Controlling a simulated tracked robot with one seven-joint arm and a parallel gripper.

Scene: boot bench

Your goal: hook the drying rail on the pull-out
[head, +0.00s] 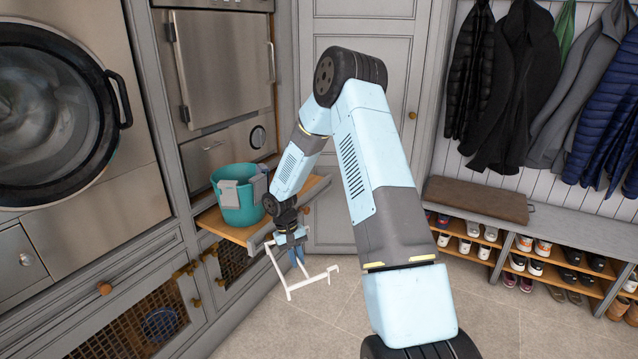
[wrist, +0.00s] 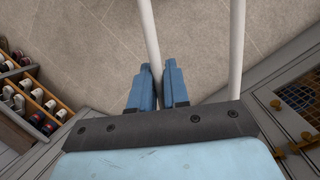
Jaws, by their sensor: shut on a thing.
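The drying rail (head: 308,282) is a thin white frame with hooked ends. In the head view it hangs in the air, in front of and below the pull-out's edge, apart from it as far as I can tell. My gripper (head: 297,254) is shut on one of its bars. The wrist view shows that white bar (wrist: 147,28) between my blue fingers (wrist: 154,85), with a second bar to the right. The pull-out (head: 232,232) is a wooden board sticking out from the cabinet. My forearm hides part of it.
A teal bucket (head: 238,204) with grey cloths over its rim stands on the pull-out. A washing machine (head: 50,110) is at left. A shoe bench (head: 570,240) with coats above stands at right. The tiled floor (head: 400,300) between is clear.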

